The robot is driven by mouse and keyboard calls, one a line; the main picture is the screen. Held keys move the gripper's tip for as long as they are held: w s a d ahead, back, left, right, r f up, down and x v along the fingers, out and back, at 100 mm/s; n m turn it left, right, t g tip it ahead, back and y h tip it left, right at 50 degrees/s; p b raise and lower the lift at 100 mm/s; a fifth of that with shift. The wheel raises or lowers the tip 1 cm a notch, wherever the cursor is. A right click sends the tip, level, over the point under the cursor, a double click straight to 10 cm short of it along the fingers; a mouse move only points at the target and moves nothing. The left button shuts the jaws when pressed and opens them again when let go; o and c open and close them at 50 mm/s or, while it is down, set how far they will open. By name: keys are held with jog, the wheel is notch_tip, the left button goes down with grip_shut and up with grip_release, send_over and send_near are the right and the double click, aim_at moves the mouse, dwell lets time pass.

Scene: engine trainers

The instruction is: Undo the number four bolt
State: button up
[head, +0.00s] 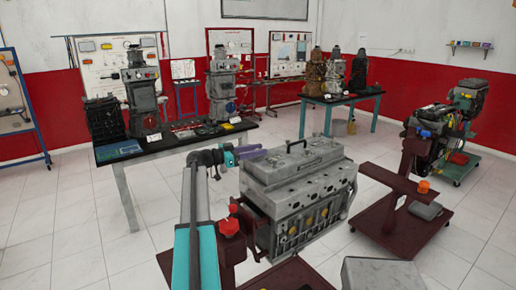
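A grey engine (300,186) with a dark handle on its top cover sits on a dark red stand in the middle of the head view. Small yellowish round parts show along its near side. I cannot make out which bolt is number four; no bolt numbers are readable. My arm rises from the lower left, and its end with my gripper (247,153) is above the engine's left rear corner. Teal and purple parts show at that end. The fingers are too small to tell open from shut, and whether anything is held is unclear.
A red knob (229,227) is on the stand near my arm. A black-topped table (180,143) with engine parts stands behind left, and a teal-legged table (345,97) behind right. Another engine stand (398,190) is at right. A grey box top (380,273) is in front. White floor is clear at left.

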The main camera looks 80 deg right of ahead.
jog(key=shift+s+d, duration=0.1)
jog(key=shift+s, duration=0.05)
grip_shut()
jog(key=shift+d, duration=0.2)
jog(key=shift+a, duration=0.2)
jog(key=shift+f+b, duration=0.1)
jog(key=shift+b, duration=0.3)
